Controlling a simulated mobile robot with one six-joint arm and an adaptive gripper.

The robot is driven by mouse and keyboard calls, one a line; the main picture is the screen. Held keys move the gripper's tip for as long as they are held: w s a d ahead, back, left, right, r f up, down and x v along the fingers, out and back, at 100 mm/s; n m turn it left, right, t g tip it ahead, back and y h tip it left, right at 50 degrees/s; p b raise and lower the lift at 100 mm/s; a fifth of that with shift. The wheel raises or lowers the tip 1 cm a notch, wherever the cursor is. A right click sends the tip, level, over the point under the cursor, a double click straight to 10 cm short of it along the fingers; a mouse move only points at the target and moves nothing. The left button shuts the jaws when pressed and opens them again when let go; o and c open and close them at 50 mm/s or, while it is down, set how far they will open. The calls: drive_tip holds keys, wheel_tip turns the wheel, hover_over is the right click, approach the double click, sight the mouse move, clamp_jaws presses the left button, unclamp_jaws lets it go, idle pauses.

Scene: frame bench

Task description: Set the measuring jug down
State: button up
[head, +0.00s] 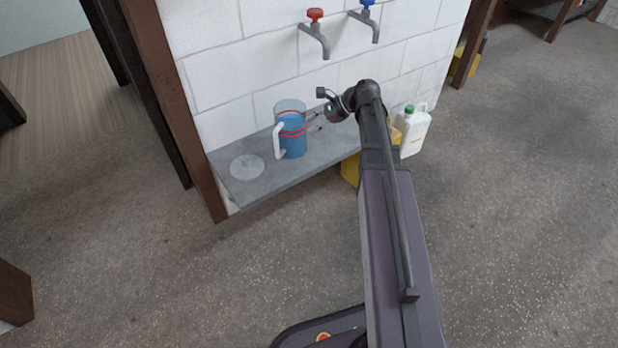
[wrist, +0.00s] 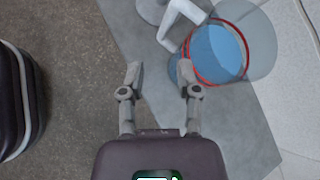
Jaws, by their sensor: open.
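The measuring jug (head: 291,131) is clear with blue liquid, red bands and a white handle. It stands upright on the grey shelf (head: 311,165) under the taps, to the right of a pale round disc (head: 247,167). My gripper (head: 319,122) is just right of the jug in the head view. In the wrist view the jug (wrist: 218,50) is at the upper right, and my gripper (wrist: 159,75) is open with nothing between its fingers. The right fingertip is close to the jug's side; I cannot tell if they touch.
A red-handled tap (head: 315,35) and a blue-handled tap (head: 368,22) stick out of the white block wall above the shelf. A white canister (head: 414,131) and a yellow container (head: 350,169) stand right of the shelf. A brown post (head: 178,110) bounds its left end.

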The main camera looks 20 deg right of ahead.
drive_tip(key=s+a+f+n+g+h, duration=0.1)
drive_tip(key=s+a+f+n+h, duration=0.1)
drive_tip(key=s+n, duration=0.3)
drive_tip(key=s+a+f+n+g+h, duration=0.1)
drive_tip(key=s+a+f+n+h, duration=0.1)
drive_tip(key=s+n, duration=0.4)
drive_tip(key=s+a+f+n+g+h, duration=0.1)
drive_tip(key=s+a+f+n+h, duration=0.2)
drive_tip(key=s+n+h, duration=0.3)
drive_tip(key=shift+s+f+n, duration=0.15)
drive_tip(key=shift+s+n, duration=0.1)
drive_tip(key=shift+n, duration=0.35)
